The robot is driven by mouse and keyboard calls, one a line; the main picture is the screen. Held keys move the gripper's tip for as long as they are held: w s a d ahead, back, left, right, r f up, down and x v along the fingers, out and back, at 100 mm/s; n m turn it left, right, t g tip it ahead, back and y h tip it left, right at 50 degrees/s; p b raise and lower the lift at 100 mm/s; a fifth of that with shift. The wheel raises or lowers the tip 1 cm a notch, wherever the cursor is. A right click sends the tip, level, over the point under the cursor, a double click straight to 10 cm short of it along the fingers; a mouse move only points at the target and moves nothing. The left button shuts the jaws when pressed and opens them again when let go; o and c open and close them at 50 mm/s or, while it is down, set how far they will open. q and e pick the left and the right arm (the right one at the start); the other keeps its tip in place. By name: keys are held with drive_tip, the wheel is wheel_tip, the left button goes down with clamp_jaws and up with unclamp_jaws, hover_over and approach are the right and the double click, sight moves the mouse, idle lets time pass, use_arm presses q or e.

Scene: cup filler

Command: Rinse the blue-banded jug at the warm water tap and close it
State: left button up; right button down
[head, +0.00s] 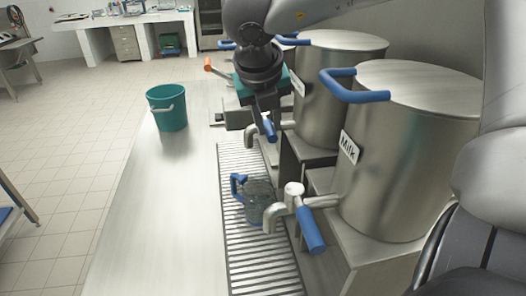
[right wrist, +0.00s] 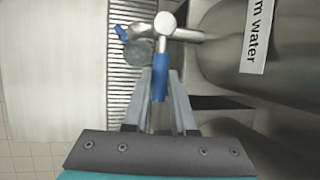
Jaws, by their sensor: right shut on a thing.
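The jug (head: 258,203) is clear with a blue handle and stands on the drain grate; any band on it is too small to make out. The spout of the Milk tap overlaps it in the head view. It also shows in the right wrist view (right wrist: 138,52), to the left of the warm water tap (right wrist: 165,24). My right gripper (head: 265,122) is shut on the blue lever (right wrist: 159,82) of that tap, which lies between the fingers. The lever also shows in the head view (head: 270,131). I cannot tell whether water flows. My left gripper is not in view.
A steel tank labelled Milk (head: 405,155) stands nearest, with its blue-levered tap (head: 294,200) close to the jug. Another tank (head: 330,85) stands behind it. A teal bucket (head: 167,108) is on the counter (head: 165,220), whose left part is otherwise clear.

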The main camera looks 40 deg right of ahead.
drive_tip(key=shift+w+a+m+g+h+b, duration=0.2)
drive_tip(key=shift+w+a+m+g+b, duration=0.15)
drive_tip(key=shift+m+b, duration=0.6)
drive_tip(key=shift+w+a+m+g+h+b, duration=0.25)
drive_tip(key=shift+w+a+m+b, duration=0.15)
drive_tip(key=shift+m+b, duration=0.5)
drive_tip(key=shift+w+a+m+b, duration=0.25)
drive_tip(key=shift+m+b, duration=0.1)
drive_tip(key=shift+b, duration=0.25)
idle(5.6)
